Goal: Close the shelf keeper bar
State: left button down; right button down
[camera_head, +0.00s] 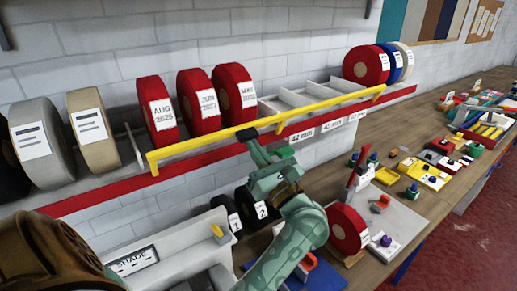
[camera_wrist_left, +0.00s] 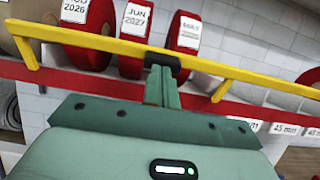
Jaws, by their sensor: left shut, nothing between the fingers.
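The yellow keeper bar (camera_head: 195,143) runs along the front of the wall shelf, with bent ends at the shelf's red front edge. It also crosses the left wrist view (camera_wrist_left: 90,40). My left gripper (camera_head: 247,134) is shut and empty, its dark fingertips at the middle of the bar. In the left wrist view the fingertips (camera_wrist_left: 164,62) overlap the bar; whether they press on it or sit just in front I cannot tell. My right gripper is not in view.
Red rolls with date labels (camera_head: 195,102) stand behind the bar, with grey and tan rolls (camera_head: 93,130) left. Red, blue and cream rolls (camera_head: 366,65) stand at the shelf's right. Below, the bench (camera_head: 412,210) holds a red roll (camera_head: 346,228) and many small coloured items.

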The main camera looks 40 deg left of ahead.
aim_at(252, 135)
pick_arm(q)
jog(key=shift+s+d, duration=0.1)
jog(key=r+p, duration=0.1)
jog(key=r+h+p, duration=0.1)
jog(key=p, duration=0.1)
jog(key=shift+a+r+h, duration=0.15)
jog(key=shift+a+h, duration=0.15)
jog(key=shift+a, duration=0.1)
jog(key=shift+w+a+r+b, duration=0.25)
jog(key=shift+a+r+b, duration=0.25)
jog(key=shift+b, duration=0.15)
